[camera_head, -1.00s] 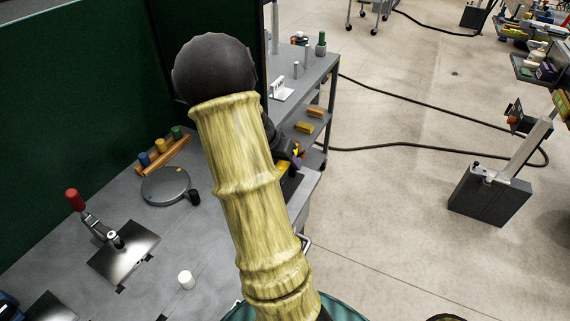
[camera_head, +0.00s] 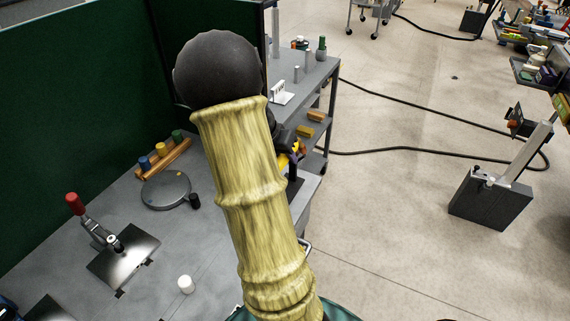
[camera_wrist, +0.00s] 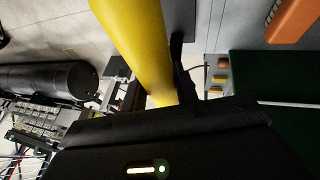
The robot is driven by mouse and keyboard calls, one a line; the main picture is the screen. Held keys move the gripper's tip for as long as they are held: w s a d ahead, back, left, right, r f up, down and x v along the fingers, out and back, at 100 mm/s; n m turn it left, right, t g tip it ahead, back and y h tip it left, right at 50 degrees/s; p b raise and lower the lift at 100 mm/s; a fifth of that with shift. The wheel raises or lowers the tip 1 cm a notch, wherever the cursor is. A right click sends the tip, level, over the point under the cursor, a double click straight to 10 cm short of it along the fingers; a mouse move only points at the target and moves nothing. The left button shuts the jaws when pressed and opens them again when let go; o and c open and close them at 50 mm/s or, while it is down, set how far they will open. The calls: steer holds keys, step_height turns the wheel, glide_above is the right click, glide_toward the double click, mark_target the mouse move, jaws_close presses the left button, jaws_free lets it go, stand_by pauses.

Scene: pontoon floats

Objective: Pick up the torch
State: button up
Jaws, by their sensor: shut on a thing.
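The torch (camera_wrist: 140,40) appears to be the smooth yellow cylinder that crosses the upper middle of the wrist view. My gripper (camera_wrist: 160,84) is shut on it, with a dark finger along its right side. The torch's far end runs out of the top of the picture. In the head view my arm hides most of the gripper. Only a small yellow patch (camera_head: 283,162), perhaps the torch, shows beside the dark wrist parts near the bench's right edge.
A grey bench (camera_head: 80,225) holds a round grey disc (camera_head: 166,190), a wooden rack with coloured pegs (camera_head: 163,155), a red-handled clamp (camera_head: 76,204) and a white cylinder (camera_head: 186,284). A green partition (camera_head: 80,100) stands behind. A shelf cart (camera_head: 315,75) is beyond; open floor with cables lies right.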

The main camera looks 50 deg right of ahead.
step_height(320, 180, up, 6)
steer(key=shift+r, duration=0.15)
steer(key=shift+w, duration=0.1)
stand_by(0.5)
